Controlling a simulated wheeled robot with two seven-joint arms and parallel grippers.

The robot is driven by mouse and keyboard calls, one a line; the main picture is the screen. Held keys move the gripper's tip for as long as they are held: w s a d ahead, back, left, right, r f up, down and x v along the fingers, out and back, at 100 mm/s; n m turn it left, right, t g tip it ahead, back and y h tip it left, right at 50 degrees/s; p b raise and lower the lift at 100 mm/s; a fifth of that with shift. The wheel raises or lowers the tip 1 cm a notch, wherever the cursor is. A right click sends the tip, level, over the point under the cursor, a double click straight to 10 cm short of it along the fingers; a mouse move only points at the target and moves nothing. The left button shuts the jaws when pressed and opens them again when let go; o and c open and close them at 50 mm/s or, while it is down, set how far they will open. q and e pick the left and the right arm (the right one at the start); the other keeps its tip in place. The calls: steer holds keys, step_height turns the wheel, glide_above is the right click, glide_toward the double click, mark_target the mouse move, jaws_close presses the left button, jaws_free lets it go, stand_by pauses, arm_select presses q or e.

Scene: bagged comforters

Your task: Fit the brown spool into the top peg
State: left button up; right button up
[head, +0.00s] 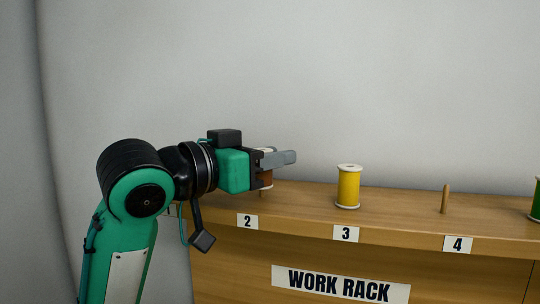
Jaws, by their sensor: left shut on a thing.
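My left gripper (278,160) is shut on the brown spool (266,177), above the shelf top near the number 2 label. Its fingers hide much of the spool; a brown side and a pale rim show. A small piece of wood, which looks like a peg (263,193), shows just under the spool. I cannot tell whether the spool is around this peg or only above it. A bare wooden peg (445,199) stands upright above the number 4 label. My right gripper is not in view.
The wooden work rack (400,209) runs along the right. A yellow spool (348,187) stands above label 3. A green spool (536,199) is cut off at the right edge. A plain grey wall (350,80) stands behind, with clear space above the rack.

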arm_select(q)
steer(key=shift+f+b, duration=0.4)
steer(key=shift+f, duration=0.35)
steer(key=o, duration=1.7)
steer(key=shift+c, duration=0.2)
steer(key=shift+s+a+r, duration=0.25)
steer(key=shift+s+a+r+p, duration=0.3)
steer(key=shift+s+a, duration=0.15)
steer(key=shift+a, duration=0.1)
steer(key=shift+s+a+r+p, duration=0.3)
steer(key=shift+s+a, duration=0.1)
steer(key=shift+a, duration=0.2)
steer(key=shift+s+a+r+p, duration=0.2)
steer(key=shift+s+a+p, duration=0.1)
steer(key=shift+s+a, duration=0.2)
steer(key=shift+a, duration=0.1)
